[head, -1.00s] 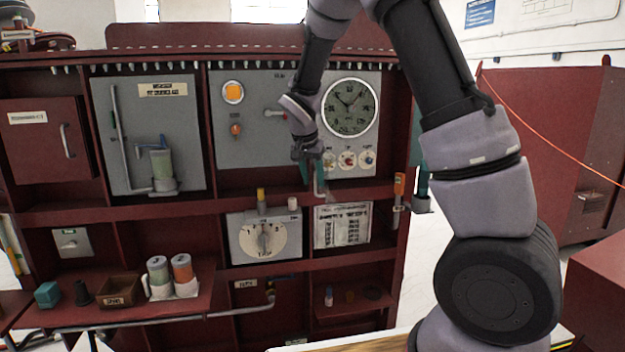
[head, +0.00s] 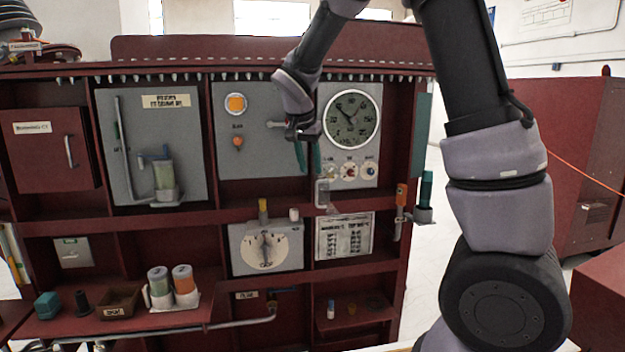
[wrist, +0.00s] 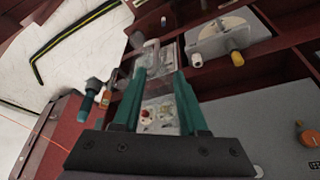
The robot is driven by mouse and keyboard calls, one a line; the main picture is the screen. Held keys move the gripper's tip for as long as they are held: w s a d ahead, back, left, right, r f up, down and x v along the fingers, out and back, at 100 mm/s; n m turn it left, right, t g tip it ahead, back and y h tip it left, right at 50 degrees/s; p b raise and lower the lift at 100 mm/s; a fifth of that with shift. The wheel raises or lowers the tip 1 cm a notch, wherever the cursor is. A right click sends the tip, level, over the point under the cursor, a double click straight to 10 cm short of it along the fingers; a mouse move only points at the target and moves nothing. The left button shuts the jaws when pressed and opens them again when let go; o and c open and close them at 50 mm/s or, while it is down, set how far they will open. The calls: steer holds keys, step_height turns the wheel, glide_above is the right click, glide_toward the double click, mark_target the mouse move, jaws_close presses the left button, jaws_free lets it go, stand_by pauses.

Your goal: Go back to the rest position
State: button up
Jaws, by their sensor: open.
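My gripper (head: 309,172) hangs in front of the cabinet, left of and slightly below the round clock dial (head: 352,119). Its two teal fingers are apart, with nothing held between them. The fingers also show in the wrist view (wrist: 160,75), reaching toward a shelf edge. Beyond and between them is a clear or grey fitting (wrist: 160,62), which appears in the head view (head: 322,193) just below the fingertips, apart from them. My arm is bent, coming down from the top of the head view.
The dark red cabinet (head: 150,222) fills the head view's left and middle. A knob dial (head: 265,248) and a printed sheet (head: 344,236) sit below the gripper. A teal-handled tool (head: 426,188) stands at its right edge. A lower shelf (head: 215,312) holds two cylinders and a box.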

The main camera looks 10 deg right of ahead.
steer(key=shift+v, duration=1)
steer(key=s+d+r+t+y, duration=0.1)
steer(key=s+d+r, duration=0.2)
steer(key=s, duration=0.5)
steer(key=s+d+r+n+t+y, duration=0.1)
steer(key=s+d+r+y, duration=0.1)
steer(key=s, duration=0.7)
steer(key=s+d+r+n+t+y, duration=0.1)
steer(key=s+d+r, duration=0.3)
steer(key=s+d, duration=0.2)
steer(key=shift+s, duration=1.2)
